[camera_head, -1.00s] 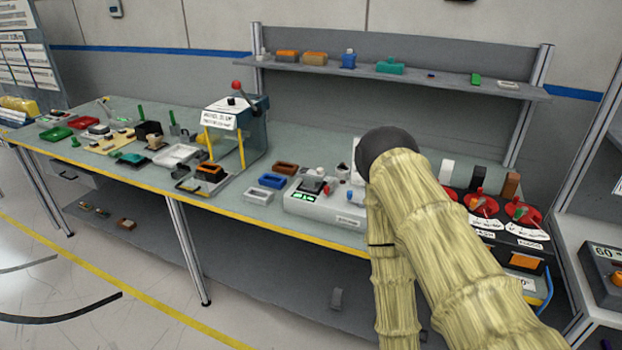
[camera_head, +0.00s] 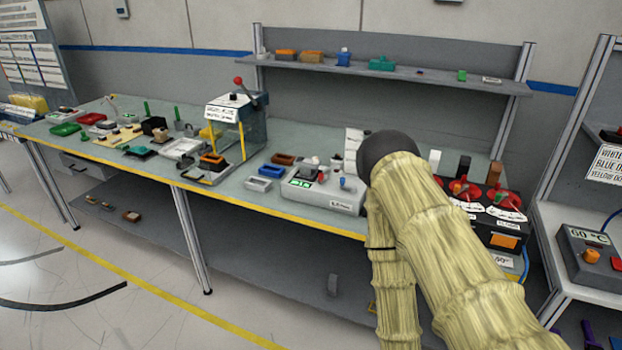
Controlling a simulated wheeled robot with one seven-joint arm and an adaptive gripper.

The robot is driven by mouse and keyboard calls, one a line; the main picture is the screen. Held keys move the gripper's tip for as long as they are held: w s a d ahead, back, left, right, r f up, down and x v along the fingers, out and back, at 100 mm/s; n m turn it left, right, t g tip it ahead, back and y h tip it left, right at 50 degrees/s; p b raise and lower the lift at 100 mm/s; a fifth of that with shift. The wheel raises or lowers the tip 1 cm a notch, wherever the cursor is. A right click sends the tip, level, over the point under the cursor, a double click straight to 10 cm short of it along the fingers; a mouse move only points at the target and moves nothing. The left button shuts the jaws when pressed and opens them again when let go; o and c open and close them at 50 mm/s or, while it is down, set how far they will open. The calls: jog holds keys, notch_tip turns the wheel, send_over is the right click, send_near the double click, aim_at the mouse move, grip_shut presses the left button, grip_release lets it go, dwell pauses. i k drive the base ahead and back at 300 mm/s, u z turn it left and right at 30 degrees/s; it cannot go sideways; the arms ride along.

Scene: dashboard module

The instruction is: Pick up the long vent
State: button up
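No part can be made out for certain as the long vent; the small parts on the workbench (camera_head: 330,233) are too small to tell apart. My arm, in a yellowish ribbed cover, rises in the right middle of the head view and hides part of the bench. My gripper does not show in this view.
A press with a red knob (camera_head: 238,80) stands on the bench. Trays and small parts lie to its left. A grey device (camera_head: 320,194) sits near the front edge. A shelf (camera_head: 440,74) runs behind. A 60 °C box (camera_head: 587,250) stands at right. The floor in front is clear.

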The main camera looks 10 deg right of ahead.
aim_at(308, 169)
jog(key=k, duration=0.9)
jog(key=z, duration=0.95)
jog(key=i, duration=1.45)
jog(key=u, duration=0.35)
